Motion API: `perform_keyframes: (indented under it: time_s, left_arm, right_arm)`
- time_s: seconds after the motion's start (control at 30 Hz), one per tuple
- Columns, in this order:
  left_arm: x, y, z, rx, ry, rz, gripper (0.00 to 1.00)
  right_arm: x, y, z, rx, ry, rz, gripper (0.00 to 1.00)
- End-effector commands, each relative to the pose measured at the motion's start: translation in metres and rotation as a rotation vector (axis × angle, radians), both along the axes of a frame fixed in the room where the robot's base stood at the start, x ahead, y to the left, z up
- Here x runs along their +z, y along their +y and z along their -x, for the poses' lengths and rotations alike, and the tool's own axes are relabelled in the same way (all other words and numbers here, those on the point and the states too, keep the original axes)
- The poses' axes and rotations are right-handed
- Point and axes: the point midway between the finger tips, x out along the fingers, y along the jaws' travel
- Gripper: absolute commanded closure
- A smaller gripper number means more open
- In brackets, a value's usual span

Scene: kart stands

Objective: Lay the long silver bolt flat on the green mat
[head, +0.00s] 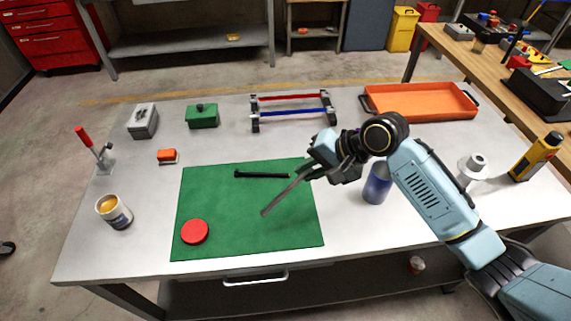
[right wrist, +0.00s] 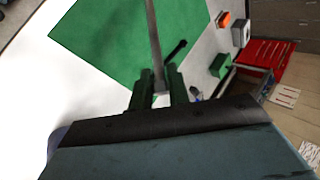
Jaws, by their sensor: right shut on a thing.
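The long silver bolt (head: 282,196) is held at one end by my right gripper (head: 308,173) and slants down to the left over the green mat (head: 225,183). I cannot tell whether its far end touches the mat. In the right wrist view the bolt (right wrist: 154,40) runs out from between the fingers of the gripper (right wrist: 158,88), over the green mat (right wrist: 110,35). A black bolt (head: 262,175) lies flat on the upper part of the mat, and a red disc (head: 194,231) lies at its lower left. My left gripper is out of view.
A rack with red and blue bars (head: 292,105) stands behind the mat. A blue can (head: 377,184) stands right of the mat, beneath my right arm. An orange tray (head: 420,100) lies at the back right. A cup (head: 114,212) stands at the left. The mat's lower middle is clear.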

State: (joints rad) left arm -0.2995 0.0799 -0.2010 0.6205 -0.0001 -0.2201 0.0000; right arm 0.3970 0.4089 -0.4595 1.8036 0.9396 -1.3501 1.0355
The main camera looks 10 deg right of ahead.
Motion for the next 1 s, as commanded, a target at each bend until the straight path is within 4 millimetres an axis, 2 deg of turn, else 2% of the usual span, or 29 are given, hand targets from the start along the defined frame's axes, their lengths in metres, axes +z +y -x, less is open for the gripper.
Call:
perform_keyframes:
  time_s: [0.03,0.2,0.43,0.67,1.0]
  left_arm:
    - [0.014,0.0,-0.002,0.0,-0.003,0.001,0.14]
    - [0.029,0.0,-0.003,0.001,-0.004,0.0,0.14]
    - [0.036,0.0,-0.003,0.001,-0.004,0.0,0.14]
    - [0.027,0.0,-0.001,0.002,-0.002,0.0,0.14]
    - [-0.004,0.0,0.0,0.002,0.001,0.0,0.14]
  right_arm:
    - [-0.002,0.012,-0.001,-0.07,0.027,-0.092,1.0]
    - [-0.019,0.033,-0.008,-0.254,0.03,-0.303,1.0]
    - [-0.031,0.04,-0.012,-0.357,0.005,-0.413,1.0]
    - [-0.04,0.04,-0.012,-0.364,0.0,-0.421,1.0]
    - [-0.066,0.04,-0.012,-0.364,-0.001,-0.419,1.0]
